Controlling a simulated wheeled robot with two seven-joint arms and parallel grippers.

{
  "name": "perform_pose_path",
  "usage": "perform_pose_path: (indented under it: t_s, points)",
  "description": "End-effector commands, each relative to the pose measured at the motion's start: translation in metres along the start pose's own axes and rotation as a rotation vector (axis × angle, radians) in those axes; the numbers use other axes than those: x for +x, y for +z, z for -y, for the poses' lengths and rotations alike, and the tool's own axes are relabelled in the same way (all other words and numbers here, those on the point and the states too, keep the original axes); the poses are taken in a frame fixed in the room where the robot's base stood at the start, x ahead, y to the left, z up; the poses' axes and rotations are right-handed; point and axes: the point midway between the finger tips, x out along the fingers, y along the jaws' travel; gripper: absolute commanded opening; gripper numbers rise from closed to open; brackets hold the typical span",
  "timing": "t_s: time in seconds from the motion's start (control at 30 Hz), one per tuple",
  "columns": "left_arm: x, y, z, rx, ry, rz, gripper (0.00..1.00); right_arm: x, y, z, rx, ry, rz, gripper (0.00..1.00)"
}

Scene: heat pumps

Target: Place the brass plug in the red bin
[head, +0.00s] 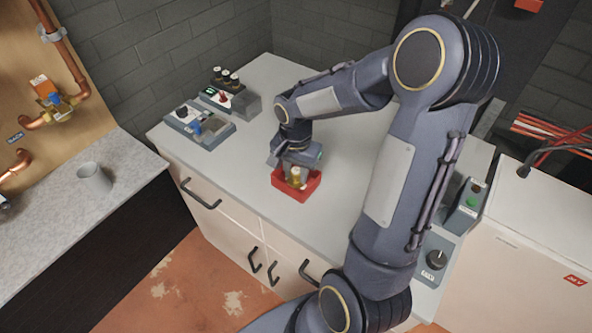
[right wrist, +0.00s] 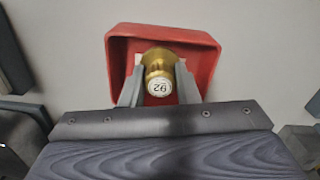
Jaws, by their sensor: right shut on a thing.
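The brass plug (head: 296,176) is a small gold cylinder with a white round label on its end, reading what looks like 92 in the right wrist view (right wrist: 159,75). My right gripper (head: 293,168) is shut on it, with one finger on each side. The plug is over or inside the red bin (head: 308,187), a small open tray on the white counter; I cannot tell whether it touches the bin's floor. The bin's rim also shows in the right wrist view (right wrist: 164,33). My left gripper is not in view.
Control boxes with knobs (head: 199,127) stand at the back left of the counter (head: 248,150). A box with a green button (head: 467,206) is at the right. The counter around the bin is clear.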

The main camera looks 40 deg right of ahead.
Motion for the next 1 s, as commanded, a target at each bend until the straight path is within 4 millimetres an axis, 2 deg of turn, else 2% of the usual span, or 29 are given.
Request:
perform_pose_path:
  t_s: [0.1, 0.13, 0.3, 0.53, 0.67, 0.77, 1.0]
  points:
    - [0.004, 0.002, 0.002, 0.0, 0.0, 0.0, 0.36, 0.005, 0.0, 0.0, -0.001, -0.001, -0.001, 0.0]
    - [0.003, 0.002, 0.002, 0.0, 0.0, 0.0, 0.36, 0.004, 0.0, 0.0, -0.001, 0.0, 0.0, 0.31]
    - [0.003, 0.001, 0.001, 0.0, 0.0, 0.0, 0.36, 0.003, 0.0, 0.0, -0.001, 0.0, 0.0, 0.5]
    - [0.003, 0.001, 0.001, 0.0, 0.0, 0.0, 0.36, 0.003, 0.0, 0.0, 0.0, 0.0, 0.0, 0.5]
    - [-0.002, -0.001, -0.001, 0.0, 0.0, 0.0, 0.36, -0.004, 0.0, 0.0, 0.0, -0.001, -0.001, 0.5]
    - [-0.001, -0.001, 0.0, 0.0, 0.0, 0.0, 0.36, -0.018, -0.001, 0.001, -0.001, -0.004, -0.005, 0.5]
    - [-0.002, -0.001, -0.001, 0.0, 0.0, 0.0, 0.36, -0.071, -0.001, 0.001, 0.0, -0.006, -0.004, 0.5]
